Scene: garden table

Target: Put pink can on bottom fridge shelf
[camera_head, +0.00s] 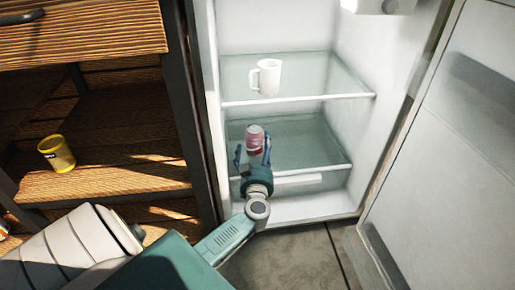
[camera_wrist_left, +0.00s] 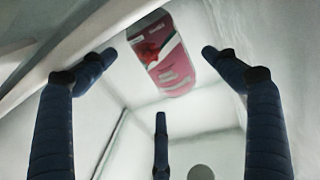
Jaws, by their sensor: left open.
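The pink can (camera_head: 254,138) is inside the open fridge, upright over the lower glass shelf (camera_head: 310,145). Its base is partly hidden by my gripper, so I cannot tell for sure that it rests on the glass. My left gripper (camera_head: 253,156) reaches in from the front with its fingers spread on either side of the can's lower part. In the left wrist view the can (camera_wrist_left: 165,55) shows beyond the open left gripper (camera_wrist_left: 159,60), with gaps between it and the blue fingertips. My right gripper is out of view.
A white mug (camera_head: 267,78) stands on the upper fridge shelf (camera_head: 310,98). The open fridge door (camera_head: 440,180) is on the right. A wooden cabinet (camera_head: 120,185) on the left holds a yellow can (camera_head: 58,155). The lower shelf is clear right of the can.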

